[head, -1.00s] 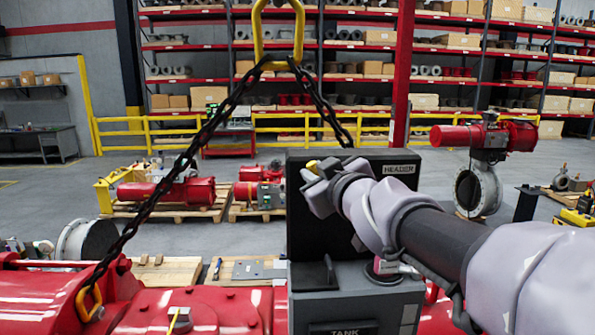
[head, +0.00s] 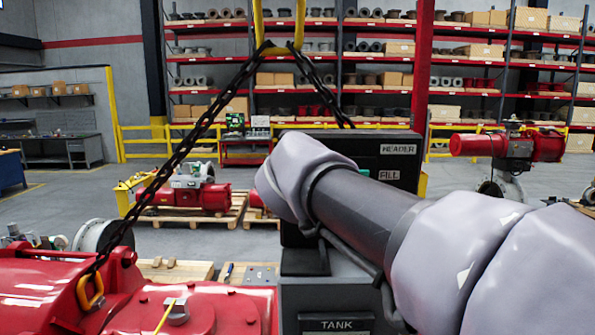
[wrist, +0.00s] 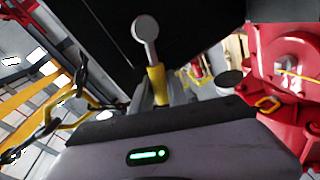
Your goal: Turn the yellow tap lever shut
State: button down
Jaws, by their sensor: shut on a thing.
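The yellow tap lever (wrist: 157,84) shows in the wrist view, with a yellow sleeve and a grey stem ending in a round grey head at the top. The lever stands just beyond the housing of my gripper (wrist: 158,101), which is shut on the yellow sleeve; the fingertips are mostly hidden behind the housing. In the head view my covered arm reaches in from the right to the dark panel (head: 400,138), labelled HEADER and FILL. The lever and my gripper are hidden behind the arm there.
A grey TANK cabinet (head: 322,300) stands below the panel. A red actuator body (head: 50,300) fills the lower left. A black chain (head: 190,150) hangs from a yellow lifting link. Pallets, yellow rails and shelves (head: 340,55) stand farther back.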

jog(key=shift+a+f+n+h+b, duration=0.2)
jog(key=shift+f+n+h+b, duration=0.25)
jog(key=shift+f+n, duration=0.35)
jog(key=shift+r, duration=0.1)
jog(key=c, duration=1.5)
grip_release()
jog(key=shift+o, duration=1)
jog(key=shift+a, duration=0.2)
jog(key=shift+d, duration=0.15)
